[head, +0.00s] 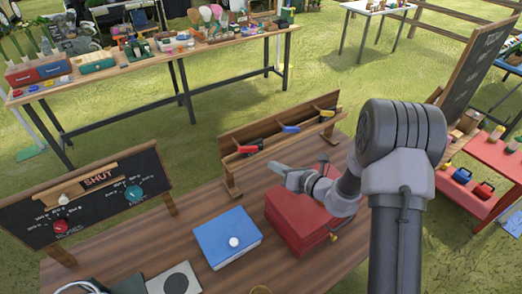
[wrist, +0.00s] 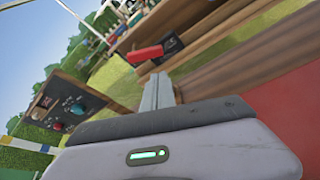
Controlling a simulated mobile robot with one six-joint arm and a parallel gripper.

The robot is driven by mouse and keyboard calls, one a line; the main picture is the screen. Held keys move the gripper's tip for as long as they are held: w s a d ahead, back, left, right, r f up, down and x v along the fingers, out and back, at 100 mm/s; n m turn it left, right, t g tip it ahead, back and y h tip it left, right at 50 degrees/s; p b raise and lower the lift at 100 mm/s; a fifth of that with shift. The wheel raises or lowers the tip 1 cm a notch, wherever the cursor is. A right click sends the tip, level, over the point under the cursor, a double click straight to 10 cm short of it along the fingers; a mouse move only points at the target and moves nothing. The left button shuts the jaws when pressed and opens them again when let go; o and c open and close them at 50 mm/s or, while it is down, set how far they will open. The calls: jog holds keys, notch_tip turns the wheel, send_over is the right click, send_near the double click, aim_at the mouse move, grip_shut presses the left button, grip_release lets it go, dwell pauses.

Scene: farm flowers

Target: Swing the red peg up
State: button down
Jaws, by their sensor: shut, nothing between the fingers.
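The red peg (head: 249,149) is on the front of the wooden rack (head: 229,183), near its left end. It sticks out and looks roughly level, beside a dark patch. In the wrist view the red peg (wrist: 145,54) shows beyond my fingertips, a little up and left of them. My gripper (head: 275,168) is shut and empty, in front of the rack and to the lower right of the peg. In the wrist view its fingers (wrist: 157,92) are together and apart from the peg.
A blue peg (head: 291,129) and another small peg (head: 327,113) sit farther right on the rack. A red box (head: 295,225) stands below my gripper. A blue box (head: 227,237) and a chalkboard panel with knobs (head: 100,199) are to the left. Bare tabletop (head: 190,205) lies between them.

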jog(key=shift+s+a, duration=0.15)
jog(key=b, duration=0.1)
send_near(248, 154)
jog(key=x, duration=0.5)
jog(key=shift+a, duration=0.15)
jog(key=shift+w+r+b, duration=0.1)
jog(key=shift+w+b, duration=0.1)
jog(key=shift+b, duration=0.15)
